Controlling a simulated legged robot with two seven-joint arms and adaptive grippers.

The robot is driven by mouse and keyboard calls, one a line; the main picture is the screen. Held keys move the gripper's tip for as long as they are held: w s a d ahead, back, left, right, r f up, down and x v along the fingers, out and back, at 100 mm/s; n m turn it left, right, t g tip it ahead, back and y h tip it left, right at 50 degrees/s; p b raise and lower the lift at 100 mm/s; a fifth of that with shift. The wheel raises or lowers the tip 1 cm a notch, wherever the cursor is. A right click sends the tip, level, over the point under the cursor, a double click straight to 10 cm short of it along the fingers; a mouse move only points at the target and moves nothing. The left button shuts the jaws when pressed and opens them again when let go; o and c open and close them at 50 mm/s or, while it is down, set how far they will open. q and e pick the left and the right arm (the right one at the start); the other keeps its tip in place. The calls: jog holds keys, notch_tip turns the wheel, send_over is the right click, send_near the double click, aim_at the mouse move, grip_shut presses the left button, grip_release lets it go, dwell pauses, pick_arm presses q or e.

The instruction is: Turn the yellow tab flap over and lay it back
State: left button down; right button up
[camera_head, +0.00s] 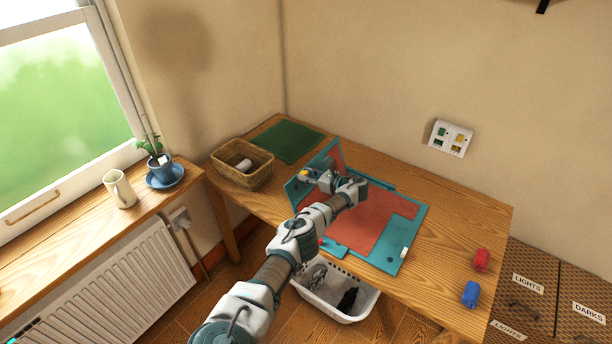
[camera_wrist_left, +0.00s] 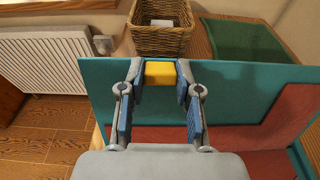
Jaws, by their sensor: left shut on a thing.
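The yellow tab (camera_head: 304,173) sits on the edge of a teal flap (camera_head: 292,190) at the left of the folding board. In the left wrist view the yellow tab (camera_wrist_left: 160,73) is between my two blue-padded fingers. My left gripper (camera_head: 312,177) is shut on it. The flap (camera_wrist_left: 100,72) stands raised, roughly upright, off the table. The teal board (camera_head: 411,237) lies on the wooden table with red cloth (camera_head: 370,232) over it, and red cloth also shows against the raised flap. My left forearm hides part of the board. My right gripper is not in view.
A wicker basket (camera_head: 243,180) and a green mat (camera_head: 287,141) are left of and behind the board. A white tab (camera_head: 404,253) is on the board's right side. Red (camera_head: 481,260) and blue (camera_head: 470,293) objects lie at the table's right. A white laundry basket (camera_head: 337,310) stands below the front edge.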

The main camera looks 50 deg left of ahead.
pick_arm(q)
jog(key=c, duration=1.1)
grip_release()
jog(key=shift+a, duration=0.1)
jog(key=o, duration=0.3)
jog(key=shift+a, duration=0.15)
jog(key=shift+a+f, duration=0.15)
jog(key=shift+a, duration=0.05)
jog(key=v, duration=1.1)
jog(key=shift+d, duration=0.35)
jog(key=shift+w, duration=0.15)
